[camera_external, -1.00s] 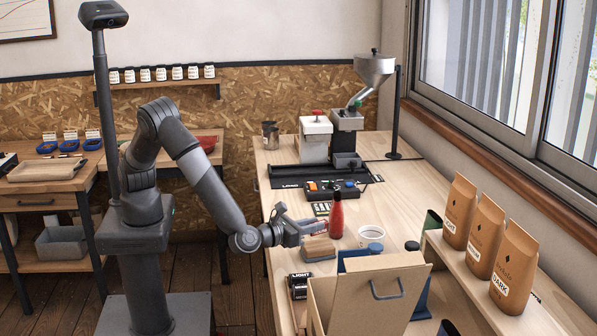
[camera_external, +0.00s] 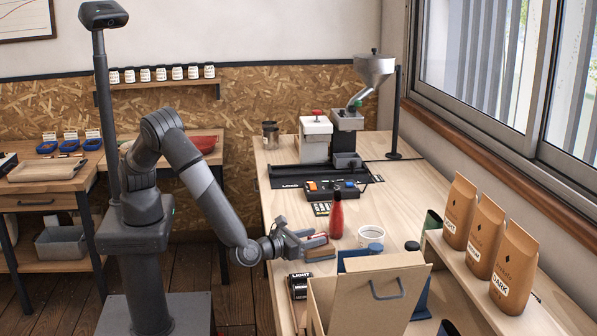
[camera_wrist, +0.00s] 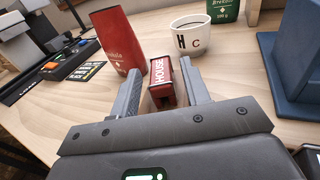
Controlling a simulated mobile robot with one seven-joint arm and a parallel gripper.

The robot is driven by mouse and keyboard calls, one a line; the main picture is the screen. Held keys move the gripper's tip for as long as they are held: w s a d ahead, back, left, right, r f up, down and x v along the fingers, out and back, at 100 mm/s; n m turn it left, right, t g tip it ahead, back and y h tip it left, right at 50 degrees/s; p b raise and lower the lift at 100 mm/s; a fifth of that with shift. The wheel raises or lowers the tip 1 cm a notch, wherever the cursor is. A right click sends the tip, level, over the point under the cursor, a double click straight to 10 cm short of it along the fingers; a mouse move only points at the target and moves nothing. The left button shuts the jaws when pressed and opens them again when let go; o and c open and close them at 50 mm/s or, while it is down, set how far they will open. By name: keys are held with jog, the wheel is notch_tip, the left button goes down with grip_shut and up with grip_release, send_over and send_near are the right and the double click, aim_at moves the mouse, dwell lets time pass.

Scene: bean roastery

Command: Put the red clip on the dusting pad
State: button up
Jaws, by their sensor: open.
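The red clip (camera_wrist: 160,72), with a white HOUSE label, stands on the wooden bench in the wrist view. My gripper (camera_wrist: 160,85) is open, with one finger on each side of the clip. A gap shows at the right finger; contact at the left is hard to tell. In the external view my gripper (camera_external: 318,247) is low over the bench's near-left part, and its fingers partly hide the clip. I cannot identify the dusting pad for sure; a flat dark mat (camera_external: 290,173) lies before the grinders.
A red tapered container (camera_wrist: 119,42) and a white cup (camera_wrist: 190,36) stand just beyond the clip. A blue stand (camera_wrist: 295,60) is to the right. A switch box (camera_external: 332,190) lies farther back.

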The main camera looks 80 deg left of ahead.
jog(key=shift+s+d+r, duration=0.1)
jog(key=shift+s+r, duration=0.05)
jog(key=v, duration=1.1)
jog(key=shift+s, duration=0.3)
jog(key=a+r+n+g, duration=0.4)
jog(key=a+n, duration=0.1)
jog(key=a, duration=0.5)
jog(key=a+r+n+g+y, duration=0.1)
jog(key=a+r+n+g, duration=0.3)
jog(key=a, duration=0.6)
jog(key=a+r+n+g, duration=0.3)
jog(key=a+n, duration=0.3)
jog(key=a, duration=0.4)
jog(key=s+a+r+n+h, duration=0.3)
jog(key=s+a+n, duration=0.3)
jog(key=s+n, duration=0.2)
jog(key=s+a+r+n+h, duration=0.4)
jog(key=s+a+n, duration=0.3)
jog(key=s, duration=0.5)
jog(key=shift+s+a+n+t+h, duration=0.2)
jog(key=shift+s+n+t+h, duration=0.15)
jog(key=shift+n, duration=0.35)
